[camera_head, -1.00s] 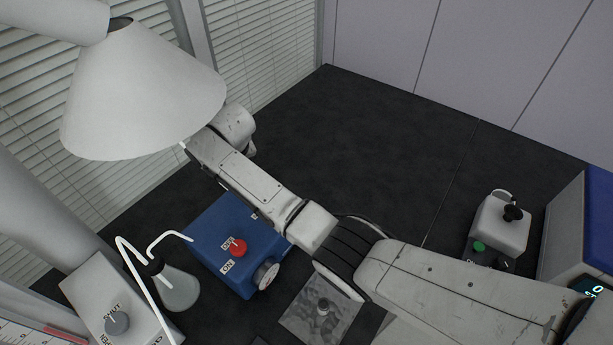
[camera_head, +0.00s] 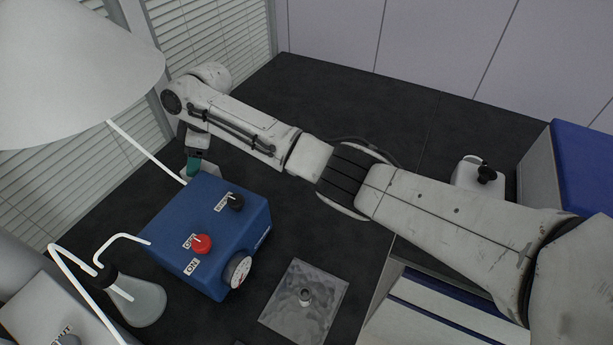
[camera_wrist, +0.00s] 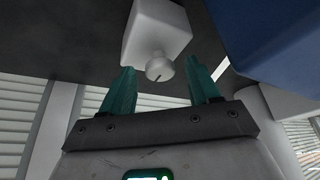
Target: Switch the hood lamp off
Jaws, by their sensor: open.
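My gripper (camera_wrist: 161,68) is open, with one teal finger on each side of a small round white knob (camera_wrist: 160,69). The knob has a dark line on its face and sits on a white box (camera_wrist: 155,28). Whether the fingers touch it I cannot tell. In the head view my gripper (camera_head: 192,164) points down behind the blue box, with part of a white box (camera_head: 212,172) beside it. A large white cone-shaped hood (camera_head: 70,75) hangs at upper left. No lamp light shows clearly, and no label on the white knob is readable.
A blue box (camera_head: 185,258) with a red ON/OFF knob (camera_head: 201,244), a black knob (camera_head: 235,201) and a dial (camera_head: 238,271) stands close by. A flask (camera_head: 140,300) with white tubing is left of it.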

